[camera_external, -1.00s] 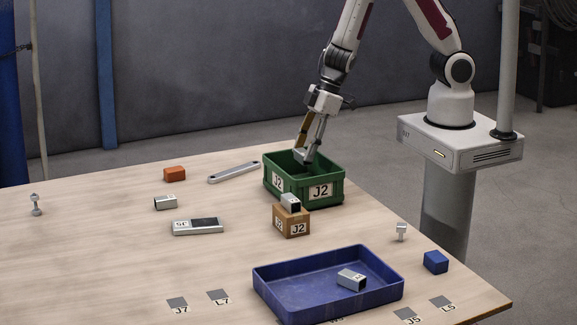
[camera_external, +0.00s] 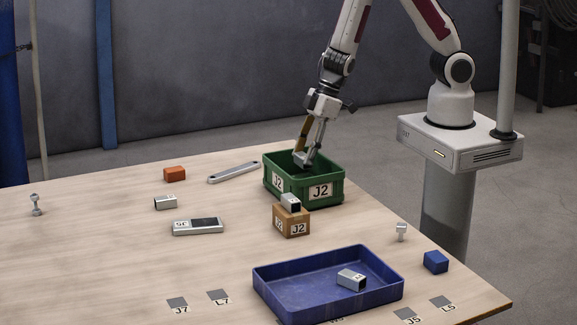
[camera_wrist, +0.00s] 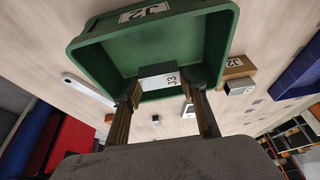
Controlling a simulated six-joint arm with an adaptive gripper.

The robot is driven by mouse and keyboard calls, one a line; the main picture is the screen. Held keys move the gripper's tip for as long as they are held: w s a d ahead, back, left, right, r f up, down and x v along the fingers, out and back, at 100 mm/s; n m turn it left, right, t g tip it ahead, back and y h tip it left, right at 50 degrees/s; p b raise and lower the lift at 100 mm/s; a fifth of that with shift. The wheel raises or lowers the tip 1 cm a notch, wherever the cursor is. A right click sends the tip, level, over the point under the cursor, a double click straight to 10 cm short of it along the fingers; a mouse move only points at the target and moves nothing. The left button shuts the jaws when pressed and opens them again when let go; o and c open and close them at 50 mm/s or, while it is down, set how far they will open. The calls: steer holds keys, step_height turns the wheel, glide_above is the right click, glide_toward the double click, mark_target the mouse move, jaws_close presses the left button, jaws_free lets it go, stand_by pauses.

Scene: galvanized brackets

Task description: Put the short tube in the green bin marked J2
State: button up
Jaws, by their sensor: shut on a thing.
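The green bin (camera_external: 301,192) stands at the back of the table, with J2 labels on its walls. It also shows in the wrist view (camera_wrist: 205,45). My gripper (camera_external: 304,161) is over the bin, with its fingertips at about the bin's opening. In the wrist view, my gripper (camera_wrist: 164,84) is shut on a short grey tube (camera_wrist: 157,71) with a label that looks like J3. The tube shows against the bin's green inside, and I cannot tell whether it touches the floor or wall.
A brown block (camera_external: 291,227) marked J2, with a metal piece (camera_external: 290,203) on top, stands in front of the bin. A blue tray (camera_external: 275,292) holds another metal tube (camera_external: 352,279). A flat bar (camera_external: 234,172) lies left of the bin.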

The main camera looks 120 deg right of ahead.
steer(key=shift+f, duration=1.8)
steer(key=shift+f, duration=0.15)
steer(key=shift+d+f, duration=0.1)
steer(key=shift+f, duration=1.55)
steer(key=shift+f, duration=0.15)
steer(key=o, duration=1.1)
steer(key=shift+o, duration=0.2)
steer(key=shift+v, duration=3.9)
